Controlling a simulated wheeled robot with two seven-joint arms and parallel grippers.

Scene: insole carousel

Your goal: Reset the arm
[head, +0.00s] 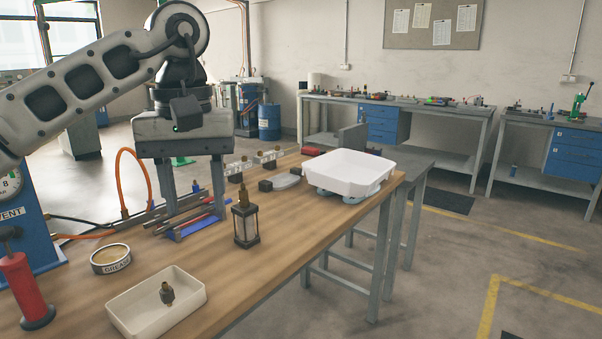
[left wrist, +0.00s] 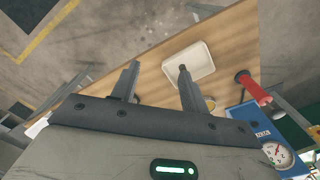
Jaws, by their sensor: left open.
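My left arm comes in from the left in the head view, and its gripper (head: 194,205) points down over the wooden workbench. The two fingers are apart with nothing held between them. They stand in front of or above a blue tray (head: 196,229) with dark rods; I cannot tell whether they touch it. In the left wrist view the open fingers (left wrist: 156,80) show against the bench and floor. My right gripper is in neither view.
A lantern-like fixture (head: 245,222) stands mid-bench. A white tray (head: 349,172) sits at the far right end.

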